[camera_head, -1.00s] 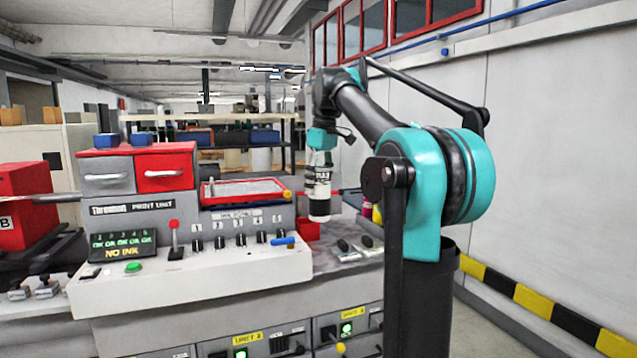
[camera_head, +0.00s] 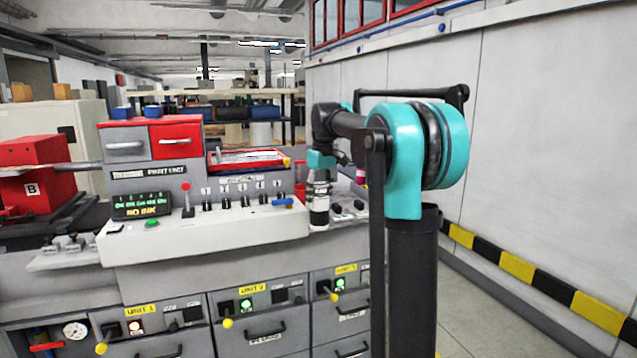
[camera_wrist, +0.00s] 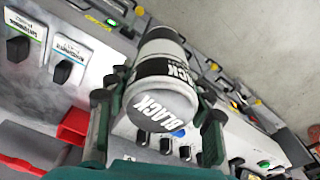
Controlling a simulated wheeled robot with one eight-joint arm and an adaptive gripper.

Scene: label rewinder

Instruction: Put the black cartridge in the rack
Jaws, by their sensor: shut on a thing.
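The black cartridge (camera_wrist: 160,98) is a white cylinder with a black band marked BLACK and a grey end marked BLACK. My gripper (camera_wrist: 158,112) is shut on it, with a finger on each side in the wrist view. In the head view the cartridge (camera_head: 319,205) hangs about upright below my gripper (camera_head: 320,175), at the right end of the white control panel. I cannot tell whether it touches anything. No rack can be clearly made out.
The print unit's control panel (camera_head: 200,228) carries knobs, a red lever (camera_head: 187,200) and a screen (camera_head: 142,205) reading NO INK. Below it are numbered drawer units (camera_head: 250,325) with yellow-tipped levers. A wall with striped edging stands at right.

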